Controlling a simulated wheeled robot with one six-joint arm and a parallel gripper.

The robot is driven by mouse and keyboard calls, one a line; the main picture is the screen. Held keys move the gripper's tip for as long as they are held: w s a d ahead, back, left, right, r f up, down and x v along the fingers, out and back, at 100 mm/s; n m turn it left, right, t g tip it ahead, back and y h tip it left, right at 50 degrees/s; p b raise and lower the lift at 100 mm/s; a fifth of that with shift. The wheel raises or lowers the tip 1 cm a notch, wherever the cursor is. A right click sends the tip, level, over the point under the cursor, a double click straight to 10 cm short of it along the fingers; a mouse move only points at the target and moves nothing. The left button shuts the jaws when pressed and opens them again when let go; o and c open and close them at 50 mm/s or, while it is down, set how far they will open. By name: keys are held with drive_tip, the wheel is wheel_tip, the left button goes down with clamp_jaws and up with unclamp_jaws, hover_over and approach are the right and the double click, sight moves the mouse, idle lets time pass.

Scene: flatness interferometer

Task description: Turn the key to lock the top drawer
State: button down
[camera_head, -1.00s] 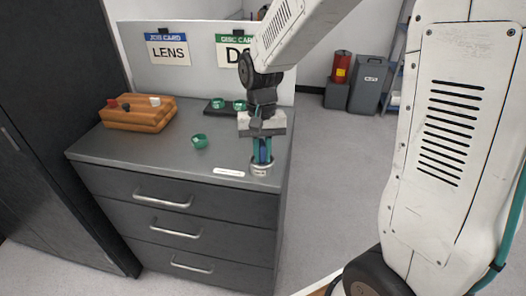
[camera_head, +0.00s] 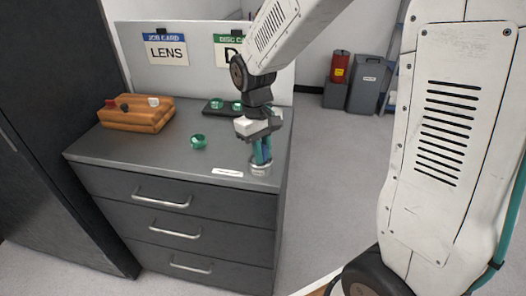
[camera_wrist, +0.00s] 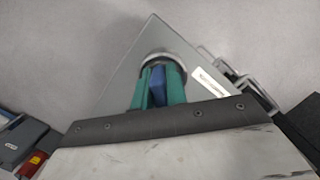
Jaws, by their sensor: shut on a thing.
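The blue key (camera_wrist: 158,92) stands between the teal fingers of my gripper (camera_wrist: 157,86), which is shut on it. In the head view, my gripper (camera_head: 261,152) points down over the front right corner of the grey cabinet top. Below the fingers is a round metal lock ring (camera_head: 260,171) set on the cabinet top; it also shows in the wrist view (camera_wrist: 152,58). The key's lower end is hidden by the fingers and ring. The top drawer (camera_head: 225,203) is flush with the cabinet front and looks closed.
A white label (camera_head: 227,173) lies left of the lock. A green ring-like part (camera_head: 198,141), a dark tray (camera_head: 215,108) with green parts and an orange-brown block (camera_head: 137,119) are on the cabinet top. A card panel (camera_head: 200,75) stands behind. Open floor lies right.

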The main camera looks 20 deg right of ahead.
drive_tip(key=n, duration=0.3)
drive_tip(key=shift+d+h, duration=0.1)
drive_tip(key=shift+h, duration=0.2)
drive_tip(key=shift+n, duration=0.3)
